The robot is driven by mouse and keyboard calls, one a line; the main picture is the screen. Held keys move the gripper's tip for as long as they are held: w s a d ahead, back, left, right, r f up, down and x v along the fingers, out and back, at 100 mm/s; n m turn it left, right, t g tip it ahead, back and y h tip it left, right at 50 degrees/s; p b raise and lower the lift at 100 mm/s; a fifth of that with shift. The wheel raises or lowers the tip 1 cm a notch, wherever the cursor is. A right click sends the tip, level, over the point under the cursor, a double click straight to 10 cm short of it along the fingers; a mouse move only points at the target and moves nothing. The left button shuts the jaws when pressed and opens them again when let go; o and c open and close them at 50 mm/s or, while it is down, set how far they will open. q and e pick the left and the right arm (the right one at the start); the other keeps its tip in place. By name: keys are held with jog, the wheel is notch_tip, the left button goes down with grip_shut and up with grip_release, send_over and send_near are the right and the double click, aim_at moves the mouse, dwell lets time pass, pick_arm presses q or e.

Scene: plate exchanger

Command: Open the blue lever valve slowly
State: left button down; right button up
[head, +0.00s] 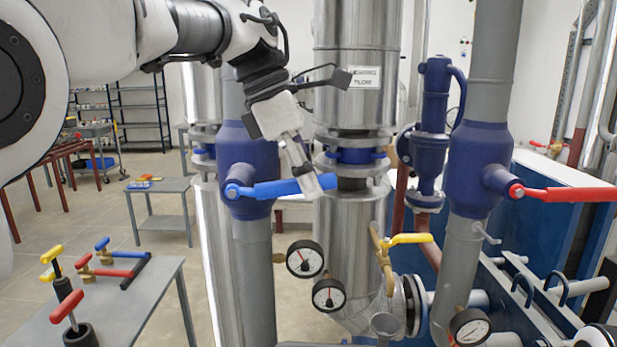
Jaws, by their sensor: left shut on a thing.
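The blue lever (270,189) sticks out to the right, roughly level, from the blue valve body (244,160) on the grey vertical pipe. My left gripper (312,186) reaches down from above and is shut on the lever near its free right end. My right gripper is not in view.
A red lever (570,195) sits on another blue valve (480,165) at right. A yellow-handled small valve (408,239) and pressure gauges (305,258) are below the blue lever. A grey table (150,300) with loose coloured-handle valves stands at lower left.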

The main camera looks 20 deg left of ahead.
aim_at(265, 182)
pick_arm(q)
jog(key=shift+r+h, duration=0.15)
jog(key=shift+h, duration=0.15)
jog(key=shift+a+r+h+b, duration=0.15)
jog(key=shift+r+h+b, duration=0.25)
jog(key=shift+b, duration=0.05)
jog(key=shift+a+r+t, duration=0.15)
jog(key=shift+r+t, duration=0.1)
jog(key=shift+t, duration=0.05)
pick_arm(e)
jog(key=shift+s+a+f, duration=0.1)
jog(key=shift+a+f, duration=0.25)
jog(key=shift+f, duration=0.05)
pick_arm(q)
jog(key=c, duration=1.1)
grip_release()
jog(key=shift+d, duration=0.25)
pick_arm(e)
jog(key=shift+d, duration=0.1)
pick_arm(q)
jog(key=shift+r, duration=0.1)
jog(key=v, duration=1.1)
jog(key=shift+a+r, duration=0.3)
jog(key=shift+a, duration=0.05)
